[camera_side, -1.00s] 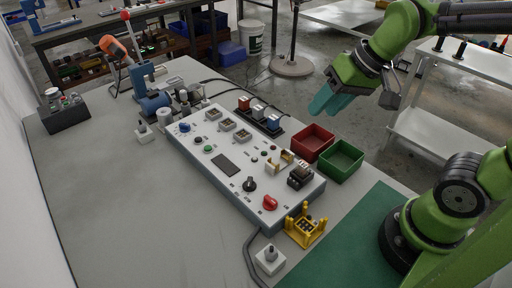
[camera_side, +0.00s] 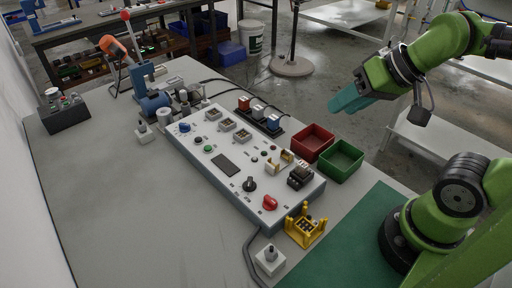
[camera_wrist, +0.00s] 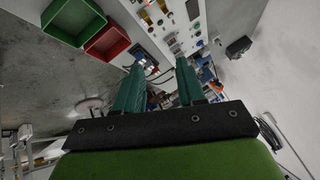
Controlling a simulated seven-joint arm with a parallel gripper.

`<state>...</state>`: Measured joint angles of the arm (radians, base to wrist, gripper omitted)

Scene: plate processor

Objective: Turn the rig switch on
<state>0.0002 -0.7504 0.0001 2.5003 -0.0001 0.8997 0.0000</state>
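The rig is a long white panel box (camera_side: 210,160) on the grey table, with switches, buttons and knobs. A red rotary knob (camera_side: 270,203) and a black rotary knob (camera_side: 249,184) sit at its near end, and a blue knob (camera_side: 184,128) at its far end. I cannot tell which is the rig switch. My gripper (camera_side: 336,105) is in the air above and right of the rig, touching nothing. In the wrist view my gripper (camera_wrist: 160,66) has its two teal fingers apart with nothing held between them; part of the panel (camera_wrist: 175,22) shows beyond them.
A red bin (camera_side: 312,142) and a green bin (camera_side: 342,160) stand right of the rig. A yellow holder (camera_side: 305,229) is at its near end.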

